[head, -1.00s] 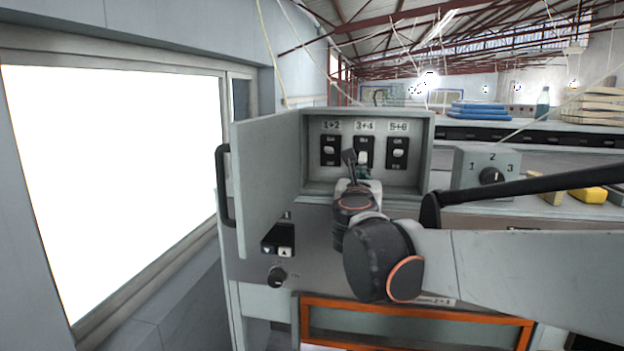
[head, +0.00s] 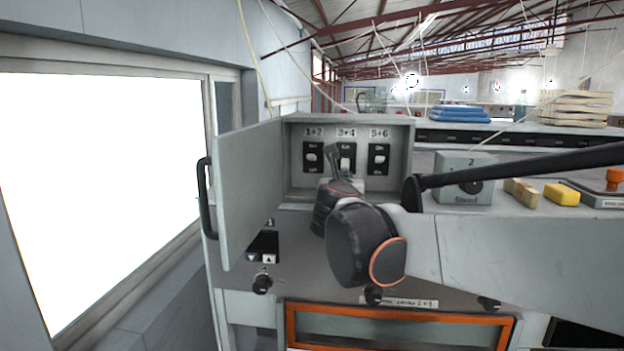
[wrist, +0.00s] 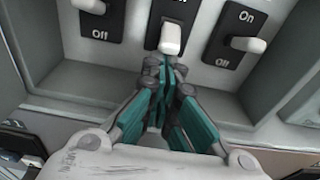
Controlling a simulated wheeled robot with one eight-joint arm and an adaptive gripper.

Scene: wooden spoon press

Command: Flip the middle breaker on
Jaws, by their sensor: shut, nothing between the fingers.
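The middle breaker (head: 347,149), labelled 3+4, is a black plate with a white toggle in an open grey box (head: 404,160). My arm hides its lower part in the head view. In the wrist view its white toggle (wrist: 171,38) sits at the plate's lower end, over where the neighbours show Off. My gripper (wrist: 165,64), with teal fingers, is shut and empty. Its tips are right below the toggle, at or very near its underside; I cannot tell if they touch. The left breaker (head: 313,158) and right breaker (head: 379,159) stand on either side.
The box door (head: 262,190) is open to the left, with a black handle (head: 205,197). A grey rotary-switch box (head: 450,190) stands to the right, behind my arm. Yellow blocks (head: 561,194) lie further right. A window (head: 95,190) is at the left.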

